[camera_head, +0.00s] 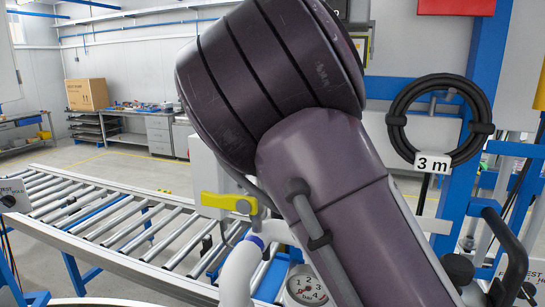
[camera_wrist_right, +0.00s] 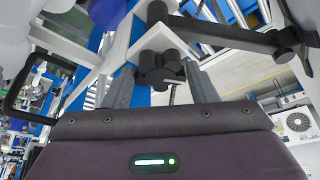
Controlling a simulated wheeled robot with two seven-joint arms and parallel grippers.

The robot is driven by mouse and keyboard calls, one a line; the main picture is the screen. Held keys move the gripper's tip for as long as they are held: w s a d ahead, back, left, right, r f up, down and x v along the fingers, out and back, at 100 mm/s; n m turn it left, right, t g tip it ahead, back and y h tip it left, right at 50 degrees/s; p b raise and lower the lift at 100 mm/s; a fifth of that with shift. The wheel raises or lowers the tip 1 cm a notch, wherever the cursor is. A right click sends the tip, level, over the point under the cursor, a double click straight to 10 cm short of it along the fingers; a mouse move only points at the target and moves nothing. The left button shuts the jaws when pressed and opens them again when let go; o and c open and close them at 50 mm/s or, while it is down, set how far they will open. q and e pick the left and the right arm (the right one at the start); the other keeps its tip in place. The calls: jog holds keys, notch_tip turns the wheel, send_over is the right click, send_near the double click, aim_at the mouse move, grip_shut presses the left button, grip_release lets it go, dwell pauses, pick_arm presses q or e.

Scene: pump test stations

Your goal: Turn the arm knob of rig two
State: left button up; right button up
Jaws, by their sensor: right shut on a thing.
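In the right wrist view, a black lobed knob (camera_wrist_right: 160,68) sits between the two grey fingers of my right gripper (camera_wrist_right: 160,84), which is shut on it. A black arm (camera_wrist_right: 225,35) runs right from near the knob to a dark joint. No rig number is readable, so I cannot tell which rig this knob belongs to. In the head view, my dark purple arm fills the middle and hides what is behind it; the right gripper does not show there. My left gripper is in neither view.
A roller conveyor (camera_head: 130,225) runs across the left in the head view. A pressure gauge (camera_head: 306,288) and a yellow valve handle (camera_head: 228,201) stand near my arm. A coiled black hose (camera_head: 397,125) with a "3 m" tag (camera_head: 433,163) hangs at right. A black handle (camera_wrist_right: 18,92) shows in the wrist view.

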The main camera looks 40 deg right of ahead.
jog(key=shift+d+r, duration=0.1)
jog(key=shift+r, duration=0.2)
jog(key=o, duration=0.7)
jog(key=shift+o, duration=1)
jog(key=shift+w+d, duration=0.1)
jog(key=shift+w, duration=0.1)
jog(key=shift+o, duration=0.4)
jog(key=shift+w+f, duration=0.2)
jog(key=shift+s, duration=0.1)
jog(key=shift+s, duration=0.1)
jog(key=shift+f, duration=0.15)
